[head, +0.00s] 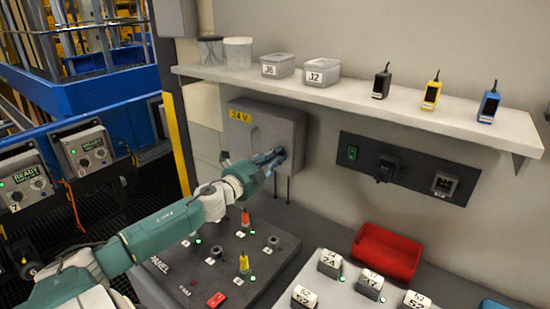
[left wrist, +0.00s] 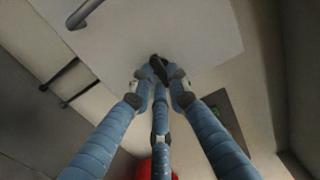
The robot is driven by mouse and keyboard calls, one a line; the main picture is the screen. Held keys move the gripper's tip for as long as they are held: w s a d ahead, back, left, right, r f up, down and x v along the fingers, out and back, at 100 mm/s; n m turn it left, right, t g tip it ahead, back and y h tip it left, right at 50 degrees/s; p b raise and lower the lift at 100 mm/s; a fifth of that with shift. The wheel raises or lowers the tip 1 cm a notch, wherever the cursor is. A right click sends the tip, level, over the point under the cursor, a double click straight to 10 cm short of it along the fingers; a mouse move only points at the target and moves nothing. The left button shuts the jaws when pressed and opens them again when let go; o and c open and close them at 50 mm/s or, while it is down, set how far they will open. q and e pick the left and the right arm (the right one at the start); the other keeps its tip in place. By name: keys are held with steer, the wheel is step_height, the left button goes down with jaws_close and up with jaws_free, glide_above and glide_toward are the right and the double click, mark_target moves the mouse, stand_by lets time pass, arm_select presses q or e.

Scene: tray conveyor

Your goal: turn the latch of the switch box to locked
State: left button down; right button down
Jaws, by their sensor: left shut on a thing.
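The switch box (head: 262,122) is a grey wall box with a yellow "24 V" label, below the shelf in the head view. Its pale front fills the upper middle of the left wrist view (left wrist: 195,35). My left gripper (head: 274,157) is at the lower right of the box front. In the left wrist view, the blue fingers of my left gripper (left wrist: 159,78) close around the small dark latch (left wrist: 158,64). The fingers hide much of the latch, so I cannot tell its exact angle. My right gripper is in neither view.
A shelf (head: 350,92) with tubs and small devices runs above the box. A dark socket panel (head: 408,168) is to its right. Below are a dark peg board (head: 205,270) and a red bin (head: 388,250). Conduits (head: 289,188) hang under the box.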

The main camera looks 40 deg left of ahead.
arm_select(q)
steer(key=c, duration=1.7)
jaws_free()
steer(key=shift+o, duration=0.2)
steer(key=s+d, duration=0.1)
steer(key=s, duration=1.1)
steer(key=shift+d, duration=0.15)
steer(key=shift+f, duration=0.1)
